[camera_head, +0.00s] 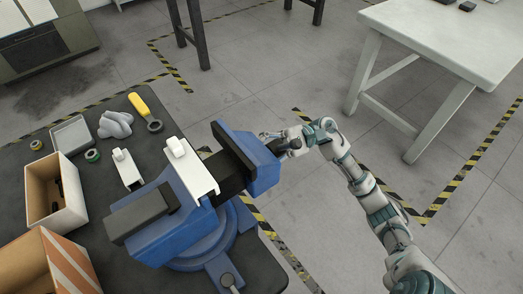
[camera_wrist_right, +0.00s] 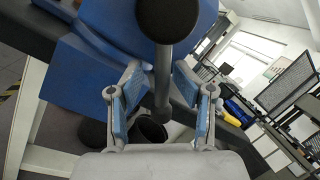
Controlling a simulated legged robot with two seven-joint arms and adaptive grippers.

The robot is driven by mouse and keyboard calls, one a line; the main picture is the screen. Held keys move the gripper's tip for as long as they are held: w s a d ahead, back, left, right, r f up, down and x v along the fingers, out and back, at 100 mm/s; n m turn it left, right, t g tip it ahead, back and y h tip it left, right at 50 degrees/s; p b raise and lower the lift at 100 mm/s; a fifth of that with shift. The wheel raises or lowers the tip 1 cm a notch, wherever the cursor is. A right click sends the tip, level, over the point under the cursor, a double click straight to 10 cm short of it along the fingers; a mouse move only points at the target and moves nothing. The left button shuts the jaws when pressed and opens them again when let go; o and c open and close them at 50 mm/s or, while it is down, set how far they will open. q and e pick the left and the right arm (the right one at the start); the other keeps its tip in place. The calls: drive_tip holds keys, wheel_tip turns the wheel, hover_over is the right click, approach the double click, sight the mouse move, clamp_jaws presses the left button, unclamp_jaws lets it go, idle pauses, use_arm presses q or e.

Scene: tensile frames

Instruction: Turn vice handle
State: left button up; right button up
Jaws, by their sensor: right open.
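The blue vice (camera_head: 262,168) stands on the dark workbench, with a white part (camera_head: 190,168) at its jaws. Its handle (camera_head: 294,144) is at the right end of the vice, small and partly hidden by my right gripper (camera_head: 275,138). In the right wrist view, the dark round screw end (camera_wrist_right: 168,18) is at the top. The handle bar (camera_wrist_right: 163,70) runs down from it to a knob. My right gripper (camera_wrist_right: 158,78) is open, its blue-padded fingers on either side of the bar, with gaps showing. My left gripper is not in view.
On the workbench (camera_head: 90,240) are a second white part (camera_head: 127,168), a yellow-handled tool (camera_head: 145,110), a grey tray (camera_head: 71,135) and open boxes (camera_head: 54,195). A white table (camera_head: 450,40) stands at the upper right. Floor is clear between them.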

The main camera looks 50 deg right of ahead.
drive_tip(key=shift+d, duration=0.2)
idle(0.4)
drive_tip(key=shift+s+d, duration=0.1)
drive_tip(key=shift+d, duration=0.35)
drive_tip(key=v, duration=0.7)
drive_tip(key=shift+f, duration=0.25)
drive_tip(key=shift+d, duration=0.1)
